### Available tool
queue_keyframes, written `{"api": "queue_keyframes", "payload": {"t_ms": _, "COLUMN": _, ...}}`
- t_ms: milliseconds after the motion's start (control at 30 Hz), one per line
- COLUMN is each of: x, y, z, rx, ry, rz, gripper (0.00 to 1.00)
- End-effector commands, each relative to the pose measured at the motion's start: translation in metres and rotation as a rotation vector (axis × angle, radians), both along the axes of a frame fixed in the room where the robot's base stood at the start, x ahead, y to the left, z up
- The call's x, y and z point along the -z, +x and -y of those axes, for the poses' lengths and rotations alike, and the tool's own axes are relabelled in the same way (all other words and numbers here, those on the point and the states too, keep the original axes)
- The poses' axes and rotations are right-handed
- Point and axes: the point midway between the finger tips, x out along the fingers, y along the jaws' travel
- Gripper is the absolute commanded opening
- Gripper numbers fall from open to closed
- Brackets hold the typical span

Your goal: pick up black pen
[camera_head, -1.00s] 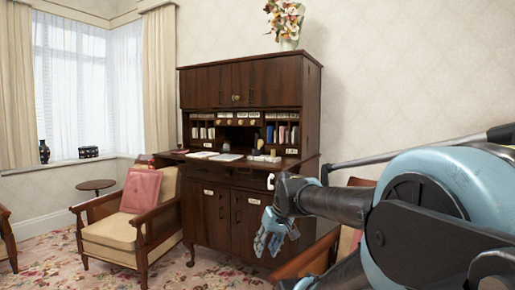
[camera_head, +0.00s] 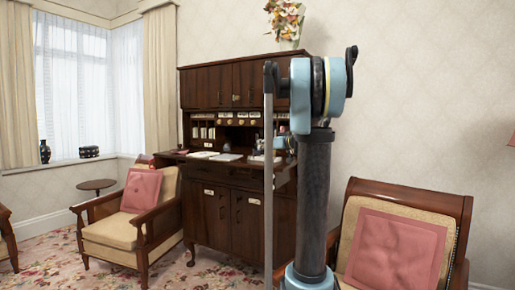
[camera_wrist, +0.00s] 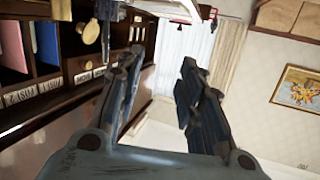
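I cannot make out the black pen in either view. The dark wooden writing desk (camera_head: 235,85) stands against the wall, with papers (camera_head: 228,157) on its fold-out writing surface. My gripper (camera_wrist: 162,68) is open in the wrist view, its two dark fingers apart with nothing between them. The wrist view is tilted and shows the desk's labelled pigeonholes (camera_wrist: 45,85) on the left, close by. In the head view my arm stands in front of the desk's right side, and a small bluish part of my gripper shows at the desk-surface level; the rest is hidden.
An armchair with a pink cushion (camera_head: 141,191) stands left of the desk, and another with a pink cushion (camera_head: 392,252) stands at the right. A vase of flowers (camera_head: 287,22) is on top of the desk. A small round table (camera_head: 96,185) is near the window.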

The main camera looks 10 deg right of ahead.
Motion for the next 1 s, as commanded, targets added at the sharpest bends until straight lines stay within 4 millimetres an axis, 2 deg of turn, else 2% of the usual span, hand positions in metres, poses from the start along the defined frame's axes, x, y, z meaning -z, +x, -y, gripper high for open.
{"api": "queue_keyframes", "payload": {"t_ms": 33, "x": -0.008, "y": 0.018, "z": 0.014, "rx": 0.021, "ry": 0.007, "rz": 0.038, "gripper": 0.35}}
{"api": "queue_keyframes", "payload": {"t_ms": 133, "x": -0.021, "y": 0.043, "z": 0.037, "rx": 0.054, "ry": 0.014, "rz": 0.106, "gripper": 0.35}}
{"api": "queue_keyframes", "payload": {"t_ms": 233, "x": -0.029, "y": 0.06, "z": 0.054, "rx": 0.08, "ry": 0.019, "rz": 0.154, "gripper": 0.35}}
{"api": "queue_keyframes", "payload": {"t_ms": 367, "x": -0.034, "y": 0.072, "z": 0.065, "rx": 0.1, "ry": 0.02, "rz": 0.185, "gripper": 0.35}}
{"api": "queue_keyframes", "payload": {"t_ms": 567, "x": -0.035, "y": 0.094, "z": 0.056, "rx": 0.101, "ry": 0.021, "rz": 0.191, "gripper": 0.35}}
{"api": "queue_keyframes", "payload": {"t_ms": 1000, "x": -0.035, "y": 0.161, "z": 0.019, "rx": 0.101, "ry": 0.021, "rz": 0.189, "gripper": 0.35}}
